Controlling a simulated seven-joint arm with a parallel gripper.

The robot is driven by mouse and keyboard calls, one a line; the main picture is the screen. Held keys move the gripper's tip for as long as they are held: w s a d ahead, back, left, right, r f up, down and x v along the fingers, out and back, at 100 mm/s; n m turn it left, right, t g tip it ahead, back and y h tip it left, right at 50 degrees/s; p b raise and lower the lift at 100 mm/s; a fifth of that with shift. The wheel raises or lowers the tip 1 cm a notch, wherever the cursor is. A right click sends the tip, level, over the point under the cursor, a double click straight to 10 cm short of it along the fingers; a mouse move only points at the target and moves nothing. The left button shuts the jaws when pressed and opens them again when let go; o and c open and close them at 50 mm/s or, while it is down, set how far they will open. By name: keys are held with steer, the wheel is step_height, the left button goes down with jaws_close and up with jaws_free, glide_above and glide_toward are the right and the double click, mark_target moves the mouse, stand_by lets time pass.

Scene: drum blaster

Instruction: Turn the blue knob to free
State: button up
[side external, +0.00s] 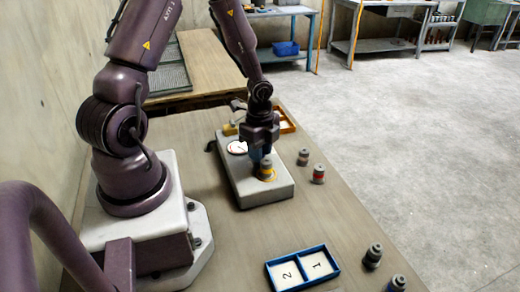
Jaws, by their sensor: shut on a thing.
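A pale grey box-shaped device (262,195) stands on the table in front of my arm. A round white dial with a red rim (237,147) is on its top, at the far left part. A grey canister with a yellow band (267,172) stands upright on a yellow ring at the near end of the top. My gripper (259,150) points down over the device, just behind this canister. It is shut on a small blue part (255,155), which looks like the blue knob. The fingers hide most of it, so its pointing direction cannot be read.
A grey canister (303,157) and a red-banded one (318,174) stand right of the device. A green-banded (373,256) and a blue-banded one (396,284) stand near the right edge. A blue tray marked 2 and 1 (303,285) lies in front; an orange tray (288,122) lies behind.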

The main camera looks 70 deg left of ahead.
steer(key=n, duration=1.2)
steer(key=shift+n, duration=2.1)
steer(key=o, duration=0.9)
